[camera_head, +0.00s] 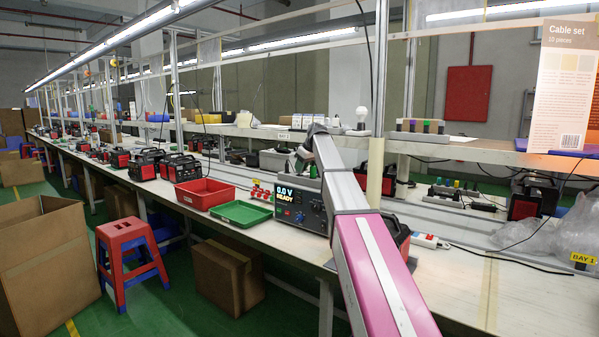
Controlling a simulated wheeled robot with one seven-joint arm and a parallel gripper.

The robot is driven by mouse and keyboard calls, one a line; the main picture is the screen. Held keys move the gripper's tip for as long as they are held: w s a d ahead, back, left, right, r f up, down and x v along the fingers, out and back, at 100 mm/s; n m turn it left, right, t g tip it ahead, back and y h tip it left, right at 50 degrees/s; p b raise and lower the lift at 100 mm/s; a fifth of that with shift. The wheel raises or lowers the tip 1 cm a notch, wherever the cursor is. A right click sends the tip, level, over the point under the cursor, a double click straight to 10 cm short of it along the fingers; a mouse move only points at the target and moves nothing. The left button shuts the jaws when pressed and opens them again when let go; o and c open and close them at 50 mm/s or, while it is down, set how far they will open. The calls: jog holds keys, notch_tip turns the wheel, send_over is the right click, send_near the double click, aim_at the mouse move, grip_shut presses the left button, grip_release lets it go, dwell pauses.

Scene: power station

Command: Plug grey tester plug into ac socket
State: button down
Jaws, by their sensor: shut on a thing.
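My arm reaches up from the lower right and ends above the tester. My gripper (301,158) is the small dark part at its far end, over the left of the tester. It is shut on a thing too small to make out. I cannot pick out the grey tester plug with certainty. The tester (298,206) is a dark box showing "0.0 V READY", partly covered by my arm. A black and red power station (402,236) stands just right of my arm, mostly hidden behind it. Its ac socket does not show.
A red tray (205,194) and a green tray (241,213) lie left of the tester. A white and red thing (430,241) with a dark cable lies at the right. Several more power stations line the long bench (480,290). Its right front is clear. A shelf runs above.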

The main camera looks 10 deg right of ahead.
jog(key=shift+r, duration=2.7)
